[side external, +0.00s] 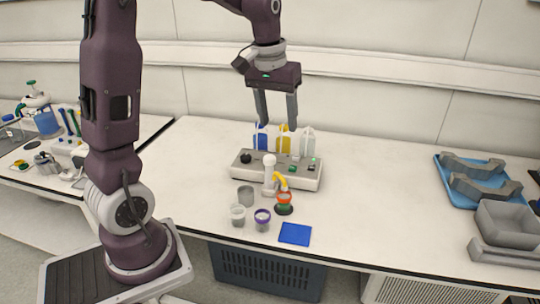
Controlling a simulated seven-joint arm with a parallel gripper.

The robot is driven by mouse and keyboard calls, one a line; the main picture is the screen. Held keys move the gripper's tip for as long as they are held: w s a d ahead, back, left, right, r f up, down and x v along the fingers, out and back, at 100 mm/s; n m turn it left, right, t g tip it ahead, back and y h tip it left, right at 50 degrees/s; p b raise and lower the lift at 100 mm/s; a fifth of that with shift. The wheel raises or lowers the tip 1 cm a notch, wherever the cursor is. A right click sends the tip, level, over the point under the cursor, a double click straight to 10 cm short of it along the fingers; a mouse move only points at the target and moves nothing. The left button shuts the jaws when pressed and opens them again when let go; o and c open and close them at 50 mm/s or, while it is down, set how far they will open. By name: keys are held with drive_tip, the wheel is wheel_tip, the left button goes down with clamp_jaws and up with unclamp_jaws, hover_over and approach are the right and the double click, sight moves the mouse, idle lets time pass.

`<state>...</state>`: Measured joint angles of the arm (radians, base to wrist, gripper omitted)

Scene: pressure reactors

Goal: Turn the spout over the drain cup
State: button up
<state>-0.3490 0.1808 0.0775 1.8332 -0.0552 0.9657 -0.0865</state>
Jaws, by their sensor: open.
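A white upright post (269,174) with a rounded top stands at the front of a grey reactor base. A short yellow spout (280,181) slants from it down to the right, with its tip above or close to an orange-rimmed cup (284,198). A grey cup (245,196), a clear cup (238,216) and a purple-rimmed cup (262,219) stand to the left and front. I cannot tell which is the drain cup. My gripper (277,126) is open and empty, fingers down, above and behind the spout, near the bottles.
The base (306,181) carries blue, yellow and clear bottles (284,140) at its back and a black knob (245,158). A blue square (295,234) lies at the front. A blue tray (444,179) and a grey bin (507,222) are far right. The table between is clear.

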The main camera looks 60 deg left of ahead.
sight(270, 157)
drive_tip(key=w+a+f+n, duration=0.1)
drive_tip(key=a+f, duration=0.2)
drive_tip(key=w+a+f+n+g, duration=0.1)
drive_tip(key=w+a+f, duration=0.1)
drive_tip(key=a+f, duration=0.2)
drive_tip(key=w+a+f, duration=0.1)
drive_tip(key=a+f, duration=0.3)
drive_tip(key=shift+w+a+n+g, duration=0.2)
drive_tip(key=shift+w+n+g, duration=0.05)
drive_tip(key=shift+n+g, duration=0.15)
wheel_tip(270, 157, down, 7)
drive_tip(key=shift+r, duration=0.1)
clamp_jaws()
idle(0.3)
